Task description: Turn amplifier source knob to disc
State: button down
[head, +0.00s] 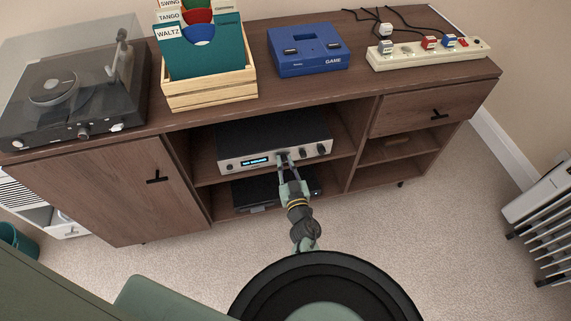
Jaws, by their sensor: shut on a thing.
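The amplifier (235,146) is a silver-fronted box with a dark top on the upper open shelf of the brown cabinet. Its lit blue display (255,161) shows text too small to read surely. Knobs (322,149) line the right part of its front. My gripper (284,159) reaches up to the front panel, just right of the display, and is shut on a knob there. The fingers hide that knob, so its pointer cannot be seen, and I cannot tell which label it faces.
A black device (250,193) lies on the shelf below the amplifier, partly behind my arm. The cabinet top (215,112) holds a turntable (75,85), a record crate (210,95), a blue game console (308,48) and a power strip (430,54). A radiator (545,215) stands right. Carpet (420,240) is clear in front.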

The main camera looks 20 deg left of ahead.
jog(key=n, duration=1.1)
jog(key=shift+n, duration=0.3)
dwell(0.4)
jog(key=c, duration=1.5)
grip_release()
